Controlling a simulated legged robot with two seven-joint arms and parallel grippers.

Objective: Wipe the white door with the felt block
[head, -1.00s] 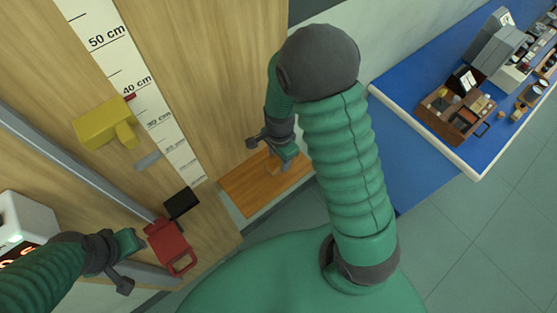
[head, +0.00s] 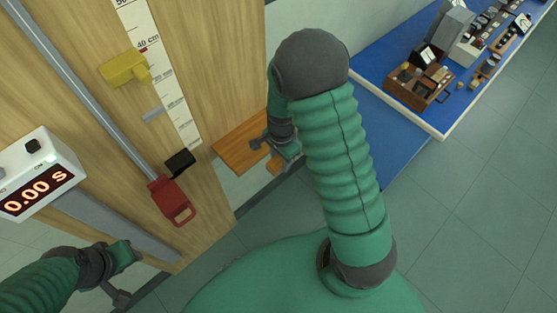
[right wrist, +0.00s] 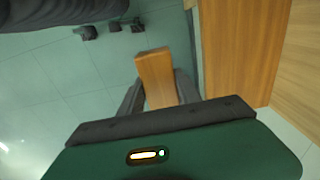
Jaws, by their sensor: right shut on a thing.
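My right gripper (head: 276,158) is shut on an orange-brown block, which I take for the felt block (right wrist: 156,78). In the right wrist view the block stands between the two dark fingers. In the head view only a small orange piece of it (head: 274,165) shows beside the fingers. I cannot clearly make out the white door; a pale panel (head: 250,185) shows below the orange-brown board, and I cannot tell whether it is the door. My left gripper (head: 122,276) is at the lower left, away from the block; its jaw opening is unclear.
An orange-brown board (head: 238,146) lies beside the right gripper. A tall wooden panel with a ruler (head: 160,70), a yellow piece (head: 124,68) and a red handled piece (head: 172,200) stands left. A timer reading 0.00 s (head: 38,190) is far left. A blue bench (head: 400,112) holds instruments at right.

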